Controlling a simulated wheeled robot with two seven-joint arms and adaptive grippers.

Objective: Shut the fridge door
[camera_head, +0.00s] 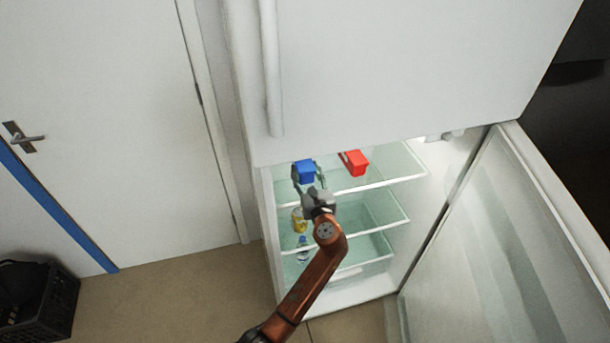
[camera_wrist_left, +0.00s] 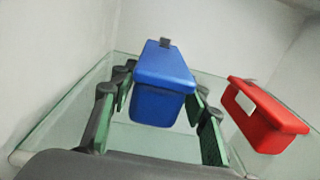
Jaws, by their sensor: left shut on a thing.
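The fridge door (camera_head: 492,245) stands wide open at the right of the head view, its inner side showing. The fridge (camera_head: 405,235) is open in front of me, with glass shelves inside. My left gripper (camera_head: 308,180) reaches into it at the upper shelf. It is shut on a blue box (camera_head: 304,170), which also shows between the fingers in the left wrist view (camera_wrist_left: 165,85). A red box (camera_head: 355,162) is to the right of the blue box, apart from the gripper; it also shows in the left wrist view (camera_wrist_left: 262,115). My right gripper is not in view.
A yellow can (camera_head: 299,220) and a small blue-capped bottle (camera_head: 302,246) stand lower in the fridge. The closed freezer door (camera_head: 400,65) is above. A black crate (camera_head: 50,305) is on the floor at left, by a white room door (camera_head: 110,130).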

